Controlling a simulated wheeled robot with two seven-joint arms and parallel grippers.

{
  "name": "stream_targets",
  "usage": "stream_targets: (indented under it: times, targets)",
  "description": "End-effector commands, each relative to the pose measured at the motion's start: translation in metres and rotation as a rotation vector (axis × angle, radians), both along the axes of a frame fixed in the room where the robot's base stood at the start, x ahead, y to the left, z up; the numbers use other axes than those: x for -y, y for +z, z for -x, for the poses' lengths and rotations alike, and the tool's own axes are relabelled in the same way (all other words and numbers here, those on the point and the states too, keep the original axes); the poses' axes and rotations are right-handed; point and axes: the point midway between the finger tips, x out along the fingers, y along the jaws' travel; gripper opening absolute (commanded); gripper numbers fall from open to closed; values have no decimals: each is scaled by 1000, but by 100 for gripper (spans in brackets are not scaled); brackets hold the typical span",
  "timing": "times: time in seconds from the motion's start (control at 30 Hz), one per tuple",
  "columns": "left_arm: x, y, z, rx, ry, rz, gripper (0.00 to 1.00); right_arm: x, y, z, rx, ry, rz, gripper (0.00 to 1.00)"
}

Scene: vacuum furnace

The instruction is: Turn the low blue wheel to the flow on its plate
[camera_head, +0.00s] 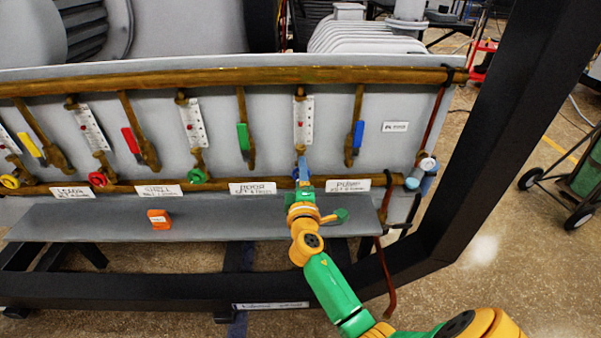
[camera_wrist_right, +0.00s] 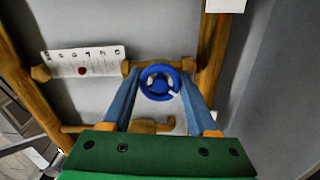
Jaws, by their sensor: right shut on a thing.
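The low blue wheel (camera_wrist_right: 160,84) sits on the brown pipe, between my right gripper's two fingers in the right wrist view. A small pale mark shows on its lower right rim. In the head view my gripper hides most of the wheel. My right gripper (camera_head: 302,174) is shut on the wheel, one finger at each side; it also shows in the wrist view (camera_wrist_right: 159,76). The white flow plate (camera_head: 304,118) above the wheel carries a red float; it also shows in the wrist view (camera_wrist_right: 100,60). Its numbers are too small to read. My left gripper is not in view.
Yellow (camera_head: 10,181), red (camera_head: 97,179) and green (camera_head: 196,176) wheels sit along the same pipe to the left. A blue lever (camera_head: 358,134) hangs to the right. An orange block (camera_head: 159,219) stands on the grey shelf (camera_head: 100,229). A black frame post (camera_head: 513,130) rises at right.

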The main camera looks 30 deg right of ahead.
Motion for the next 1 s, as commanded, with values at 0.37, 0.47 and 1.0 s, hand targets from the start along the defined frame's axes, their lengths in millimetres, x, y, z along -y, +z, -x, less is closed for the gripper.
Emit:
stream_targets:
  times: [0.37,0.47,1.0]
  targets:
    - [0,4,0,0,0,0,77,1,2,0,-72,-2,122,4]
    - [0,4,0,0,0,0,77,1,2,0,-79,-2,134,4]
    - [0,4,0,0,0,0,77,1,2,0,-81,-3,141,84]
